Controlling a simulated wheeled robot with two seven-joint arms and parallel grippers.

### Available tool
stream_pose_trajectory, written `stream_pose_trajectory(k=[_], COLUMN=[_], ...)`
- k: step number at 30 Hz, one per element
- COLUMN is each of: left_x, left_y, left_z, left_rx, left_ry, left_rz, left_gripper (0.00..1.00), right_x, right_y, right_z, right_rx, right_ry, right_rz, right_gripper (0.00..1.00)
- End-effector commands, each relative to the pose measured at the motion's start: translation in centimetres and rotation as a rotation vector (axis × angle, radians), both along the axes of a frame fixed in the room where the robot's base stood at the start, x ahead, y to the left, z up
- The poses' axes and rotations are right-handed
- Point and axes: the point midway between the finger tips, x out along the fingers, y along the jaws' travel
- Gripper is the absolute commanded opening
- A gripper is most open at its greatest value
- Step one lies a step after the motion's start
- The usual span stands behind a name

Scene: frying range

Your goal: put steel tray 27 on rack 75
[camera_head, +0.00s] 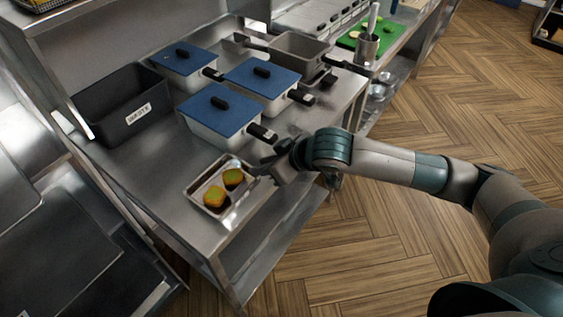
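A small steel tray (213,213) with two green-and-orange food pieces (224,187) in it rests on the steel counter, near its front corner. I cannot read a number on it. My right gripper (257,170) is at the tray's right rim, with its fingers by the edge. Its fingers are too small and dark to tell whether they are closed on the rim. My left gripper is not in view. No rack marked 75 can be made out.
Behind the tray stand several pans with blue lids (222,110) and dark handles pointing right. A black bin (125,112) with a white label is at the left. A green board (385,38) lies farther back. A lower shelf (275,232) runs under the counter. Wood floor is clear at right.

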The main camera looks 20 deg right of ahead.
Motion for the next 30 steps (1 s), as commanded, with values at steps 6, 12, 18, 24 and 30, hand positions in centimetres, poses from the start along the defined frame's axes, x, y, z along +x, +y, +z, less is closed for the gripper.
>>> stream_pose_trajectory(k=[6,12,18,24,30], left_x=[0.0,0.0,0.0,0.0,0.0], left_y=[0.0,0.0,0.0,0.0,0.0], left_z=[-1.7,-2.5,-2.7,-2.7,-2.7], left_rx=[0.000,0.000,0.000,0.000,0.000], left_ry=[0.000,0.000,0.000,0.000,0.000], left_rz=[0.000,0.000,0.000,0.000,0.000], left_gripper=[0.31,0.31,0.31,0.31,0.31], right_x=[-2.2,-3.9,-4.7,-4.8,-4.7], right_y=[-1.8,-3.0,-3.5,-3.5,-3.5], right_z=[2.7,4.8,5.8,5.9,5.9], right_rx=[-0.001,0.000,-0.001,-0.001,0.000], right_ry=[-0.004,-0.002,-0.002,0.001,0.000], right_rz=[0.000,0.000,0.000,0.000,0.000], right_gripper=[0.21,0.21,0.21,0.21,0.21])
